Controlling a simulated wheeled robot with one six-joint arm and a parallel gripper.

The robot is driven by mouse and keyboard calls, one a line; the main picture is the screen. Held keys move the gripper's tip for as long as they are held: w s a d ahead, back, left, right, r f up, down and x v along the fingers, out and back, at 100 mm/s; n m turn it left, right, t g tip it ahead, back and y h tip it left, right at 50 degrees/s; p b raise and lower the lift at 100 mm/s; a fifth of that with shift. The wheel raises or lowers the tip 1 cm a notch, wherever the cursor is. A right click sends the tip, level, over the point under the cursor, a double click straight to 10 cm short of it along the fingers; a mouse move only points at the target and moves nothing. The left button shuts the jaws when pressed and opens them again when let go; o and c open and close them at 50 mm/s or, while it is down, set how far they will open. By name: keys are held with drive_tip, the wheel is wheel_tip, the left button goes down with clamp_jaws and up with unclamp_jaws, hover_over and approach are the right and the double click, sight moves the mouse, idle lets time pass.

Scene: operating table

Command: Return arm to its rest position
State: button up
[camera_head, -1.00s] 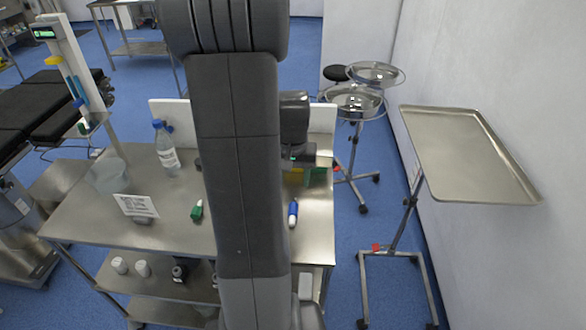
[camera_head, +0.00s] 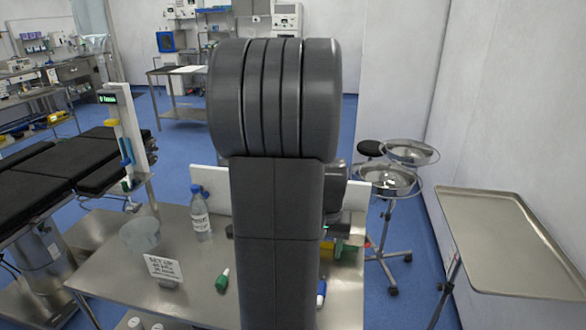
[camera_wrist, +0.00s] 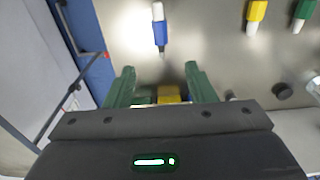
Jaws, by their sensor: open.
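My gripper (camera_wrist: 160,84) shows in the wrist view with its two green fingers apart and nothing between the tips. It is above the steel table top (camera_wrist: 205,50). A blue and white marker (camera_wrist: 159,25) lies on the table beyond the fingertips, apart from them.
The table holds a clear bottle (camera_head: 200,218), a glass bowl (camera_head: 140,234), a sign card (camera_head: 163,268), a green marker (camera_head: 222,281) and a blue marker (camera_head: 321,291). A steel tray stand (camera_head: 510,240) and basin stand (camera_head: 390,180) are at right. A black bed (camera_head: 30,190) is at left.

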drive_tip(key=f, duration=1.3)
drive_tip(key=shift+w+d+f+p, duration=0.1)
drive_tip(key=shift+w+f+p, duration=0.25)
drive_tip(key=shift+f, duration=0.05)
drive_tip(key=shift+r+p, duration=0.35)
drive_tip(key=shift+r, duration=0.45)
drive_tip(key=shift+f, duration=0.15)
